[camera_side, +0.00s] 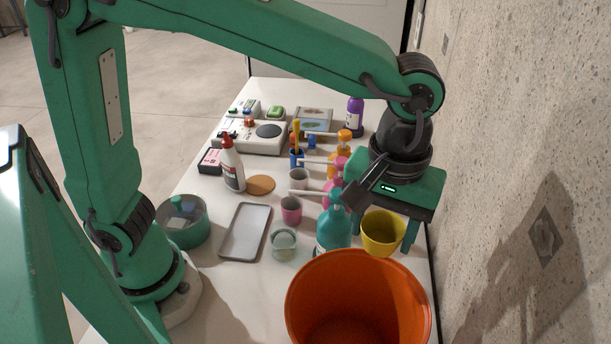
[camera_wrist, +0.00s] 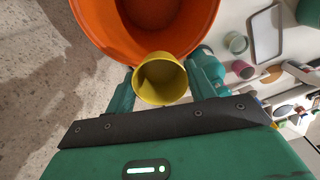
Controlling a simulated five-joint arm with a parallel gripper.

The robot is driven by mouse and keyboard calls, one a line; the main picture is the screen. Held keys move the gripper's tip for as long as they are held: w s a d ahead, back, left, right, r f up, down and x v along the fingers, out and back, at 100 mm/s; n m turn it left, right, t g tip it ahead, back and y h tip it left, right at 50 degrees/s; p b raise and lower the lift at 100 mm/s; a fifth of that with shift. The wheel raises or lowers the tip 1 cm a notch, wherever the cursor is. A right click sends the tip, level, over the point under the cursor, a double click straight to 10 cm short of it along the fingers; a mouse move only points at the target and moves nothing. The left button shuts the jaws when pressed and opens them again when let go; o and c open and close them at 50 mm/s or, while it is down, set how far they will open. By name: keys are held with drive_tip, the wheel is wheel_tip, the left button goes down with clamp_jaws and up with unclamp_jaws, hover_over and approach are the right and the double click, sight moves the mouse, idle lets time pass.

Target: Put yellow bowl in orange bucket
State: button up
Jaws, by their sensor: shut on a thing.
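The yellow bowl (camera_side: 382,232) is deep and cup-shaped, and my gripper (camera_side: 398,230) is shut on it. In the side view it hangs behind the orange bucket's far rim, slightly tilted. The wrist view shows the yellow bowl (camera_wrist: 160,80) between the two green fingers of my gripper (camera_wrist: 160,88), with its empty inside facing the camera. The orange bucket (camera_side: 300,300) is large and open at the table's near right. In the wrist view the bucket (camera_wrist: 205,20) lies just beyond the bowl, whose edge overlaps the rim in the picture. The bucket's floor is partly in shadow.
A teal bottle (camera_side: 332,232) stands close behind the bucket, left of the bowl. A glass jar (camera_side: 284,244), a pink cup (camera_side: 291,210) and a grey tray (camera_side: 246,232) lie further left. A concrete wall (camera_side: 520,120) runs close along the right side.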

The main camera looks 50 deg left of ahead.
drive_tip(key=s+d+f+n, duration=0.1)
drive_tip(key=s+d+n, duration=0.1)
drive_tip(key=s, duration=0.3)
hover_over(348, 339)
wheel_tip(348, 339, down, 10)
drive_tip(key=shift+f, duration=0.25)
drive_tip(key=shift+f, duration=0.1)
drive_tip(key=shift+f, duration=4.85)
drive_tip(key=shift+f, duration=0.2)
drive_tip(key=o, duration=1)
drive_tip(key=shift+r, duration=0.25)
